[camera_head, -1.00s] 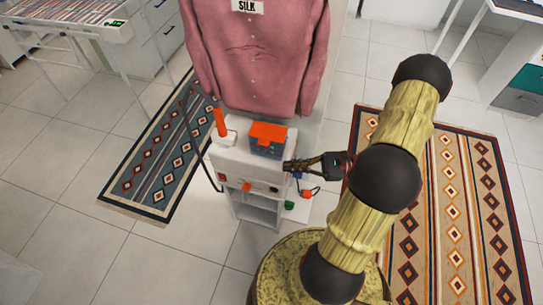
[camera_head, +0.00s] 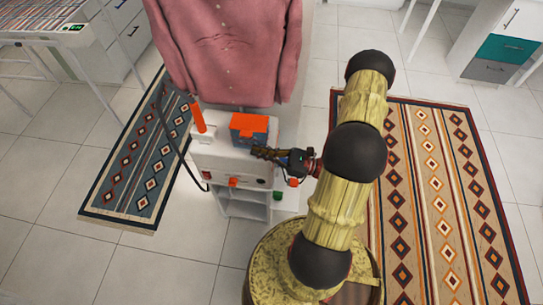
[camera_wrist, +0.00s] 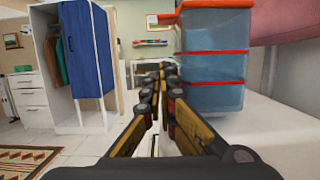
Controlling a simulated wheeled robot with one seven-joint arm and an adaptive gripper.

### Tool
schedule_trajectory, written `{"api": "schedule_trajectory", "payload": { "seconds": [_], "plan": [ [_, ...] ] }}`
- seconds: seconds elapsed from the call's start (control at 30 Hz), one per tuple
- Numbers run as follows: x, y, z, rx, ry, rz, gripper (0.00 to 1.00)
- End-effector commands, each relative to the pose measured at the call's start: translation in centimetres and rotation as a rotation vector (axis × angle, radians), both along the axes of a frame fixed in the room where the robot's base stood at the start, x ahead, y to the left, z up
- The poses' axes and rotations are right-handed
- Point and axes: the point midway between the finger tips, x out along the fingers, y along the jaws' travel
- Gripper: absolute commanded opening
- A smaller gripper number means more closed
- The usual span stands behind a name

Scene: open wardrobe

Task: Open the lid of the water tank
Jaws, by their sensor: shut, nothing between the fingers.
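The water tank (camera_head: 251,139) is a blue box with an orange lid (camera_head: 249,121), on top of a white appliance (camera_head: 205,160). The lid looks closed. In the wrist view the tank (camera_wrist: 213,85) is see-through blue with orange bands, right of my fingers. The lid's edge (camera_wrist: 216,5) shows at the top, with an orange tab (camera_wrist: 168,19) sticking out to the left. My gripper (camera_head: 256,151) is shut and empty, with its tips just in front of the tank and below the lid. In the wrist view the fingertips (camera_wrist: 168,68) are together left of the tank.
A pink shirt (camera_head: 230,45) hangs behind the appliance. An orange upright part (camera_head: 198,115) stands left of the tank. Patterned rugs lie on the left (camera_head: 135,165) and right (camera_head: 440,200). In the wrist view a blue-curtained wardrobe (camera_wrist: 85,50) stands at left.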

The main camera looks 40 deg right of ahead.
Motion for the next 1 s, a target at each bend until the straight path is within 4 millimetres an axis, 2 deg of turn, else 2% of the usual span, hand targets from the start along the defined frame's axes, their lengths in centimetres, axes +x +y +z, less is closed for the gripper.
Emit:
{"api": "schedule_trajectory", "payload": {
  "seconds": [0.1, 0.2, 0.4, 1.0],
  "plan": [
    [1.2, 0.9, 0.8, -0.003, -0.003, 0.000, 0.00],
    [1.1, 0.8, 2.3, -0.002, -0.002, -0.001, 0.00],
    [1.0, 0.8, 4.0, -0.002, -0.001, 0.000, 0.00],
    [0.5, 0.8, 4.6, 0.011, 0.008, -0.001, 0.00]
  ]
}}
